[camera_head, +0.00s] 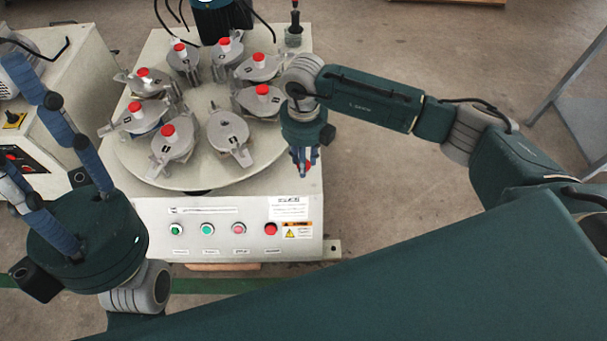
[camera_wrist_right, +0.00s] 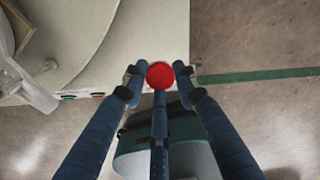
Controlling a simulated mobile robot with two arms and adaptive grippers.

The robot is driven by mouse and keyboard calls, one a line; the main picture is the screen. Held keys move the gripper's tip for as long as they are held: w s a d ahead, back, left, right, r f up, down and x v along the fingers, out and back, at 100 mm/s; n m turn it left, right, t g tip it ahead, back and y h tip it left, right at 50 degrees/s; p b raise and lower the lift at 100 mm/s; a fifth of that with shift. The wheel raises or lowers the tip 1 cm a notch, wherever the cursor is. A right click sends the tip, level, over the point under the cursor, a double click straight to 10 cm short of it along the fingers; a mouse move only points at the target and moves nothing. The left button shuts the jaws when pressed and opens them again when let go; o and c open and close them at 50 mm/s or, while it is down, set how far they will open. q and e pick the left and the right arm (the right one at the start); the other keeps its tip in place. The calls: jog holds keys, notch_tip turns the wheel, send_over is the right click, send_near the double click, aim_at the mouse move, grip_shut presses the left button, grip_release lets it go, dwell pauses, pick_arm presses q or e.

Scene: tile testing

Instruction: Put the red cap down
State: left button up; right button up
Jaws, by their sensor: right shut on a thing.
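My right gripper (camera_head: 304,158) is shut on a red cap (camera_head: 305,170), pointing down at the right front edge of the machine. In the right wrist view the round red cap (camera_wrist_right: 160,75) sits between the blue fingertips of the right gripper (camera_wrist_right: 159,78). A round turntable (camera_head: 203,185) carries several grey fixtures, most topped with a red cap. The front right fixture (camera_head: 228,134) shows no red cap. My left gripper (camera_head: 28,110) is at the left, its blue fingers spread apart and empty.
The machine's front panel (camera_head: 252,213) has several coloured buttons and labels below the turntable. A dark post (camera_head: 293,28) stands at its back right corner. Another machine (camera_head: 80,75) stands at the left. Open floor (camera_head: 390,170) lies to the right.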

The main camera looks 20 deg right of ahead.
aim_at(304, 180)
jog(key=shift+f, duration=0.5)
notch_tip(304, 180, down, 5)
jog(key=shift+b, duration=1.05)
jog(key=shift+f, duration=0.1)
jog(key=o, duration=0.7)
